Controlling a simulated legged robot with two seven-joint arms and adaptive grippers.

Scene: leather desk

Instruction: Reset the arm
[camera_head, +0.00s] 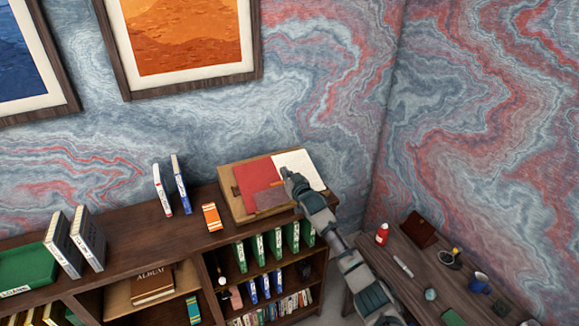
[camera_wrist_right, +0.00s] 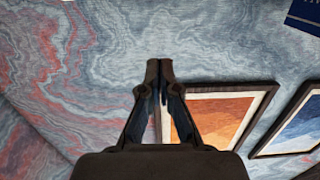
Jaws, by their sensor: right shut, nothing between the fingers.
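My right arm comes in from the lower right in the head view and reaches up over the right end of the bookshelf (camera_head: 120,245). My right gripper (camera_head: 289,177) is above the wooden board (camera_head: 236,208), in front of the open white pages (camera_head: 300,163). I cannot tell whether it touches them. In the wrist view the right gripper's fingers (camera_wrist_right: 153,70) are together, with nothing between them. My left gripper is in neither view.
A red folder (camera_head: 256,174) lies on the board. An orange book (camera_head: 211,217), upright books (camera_head: 162,190) and a green tray (camera_head: 24,268) stand on the shelf top. A side table (camera_head: 415,275) at right holds a red bottle (camera_head: 382,234) and small items. Framed pictures (camera_head: 185,40) hang behind.

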